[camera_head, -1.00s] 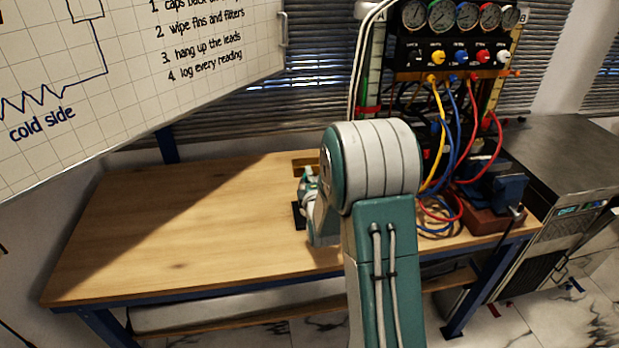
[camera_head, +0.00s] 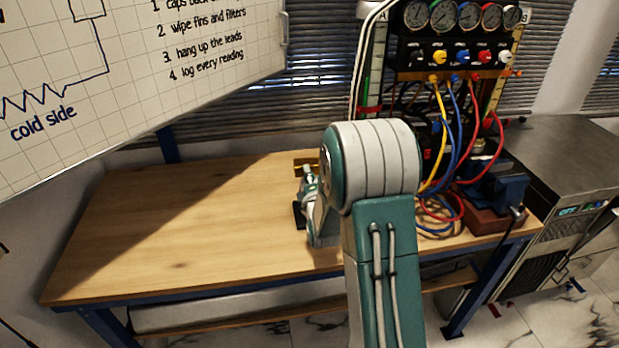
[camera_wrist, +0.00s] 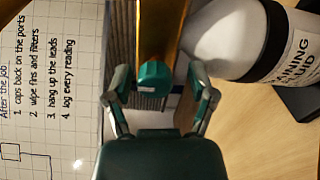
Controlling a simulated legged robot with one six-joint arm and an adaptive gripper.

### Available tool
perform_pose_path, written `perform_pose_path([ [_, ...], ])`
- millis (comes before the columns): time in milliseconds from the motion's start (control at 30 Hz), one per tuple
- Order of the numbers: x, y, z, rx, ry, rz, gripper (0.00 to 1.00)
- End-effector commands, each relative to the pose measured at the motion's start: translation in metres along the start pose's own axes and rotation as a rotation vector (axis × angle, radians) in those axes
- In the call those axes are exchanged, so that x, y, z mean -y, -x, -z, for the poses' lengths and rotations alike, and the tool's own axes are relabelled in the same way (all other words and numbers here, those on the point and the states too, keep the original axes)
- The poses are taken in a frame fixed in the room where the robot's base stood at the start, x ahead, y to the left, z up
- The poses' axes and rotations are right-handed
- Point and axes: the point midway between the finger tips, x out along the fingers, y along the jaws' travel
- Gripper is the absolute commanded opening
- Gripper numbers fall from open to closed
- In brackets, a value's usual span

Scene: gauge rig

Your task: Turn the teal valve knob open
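The teal knob (camera_wrist: 152,76) shows in the wrist view as a small rounded cap at the near end of a brass-coloured part (camera_wrist: 160,28). My gripper (camera_wrist: 160,84) is open, one finger on each side of the knob in the picture, with gaps on both sides. I cannot tell whether the knob lies between the fingertips or just beyond them. In the head view my gripper (camera_head: 305,190) is partly hidden behind my arm, over the bench beside a small brass-coloured piece (camera_head: 305,160). The knob cannot be made out there.
The wooden bench (camera_head: 180,220) is clear on the left. Gauges (camera_head: 465,18), coloured hoses (camera_head: 460,140) and a blue vise (camera_head: 500,190) are at the right. A whiteboard (camera_head: 130,70) hangs at upper left.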

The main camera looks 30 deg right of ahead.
Motion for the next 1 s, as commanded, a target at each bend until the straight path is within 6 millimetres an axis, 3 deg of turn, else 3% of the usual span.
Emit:
perform_pose_path([
  [367,-0.002,0.007,-0.002,0.003,-0.001,-0.003,0.74],
  [800,0.000,0.091,0.001,0.002,0.000,-0.002,0.74],
  [1000,0.000,0.115,0.001,0.002,0.000,-0.002,0.74],
])
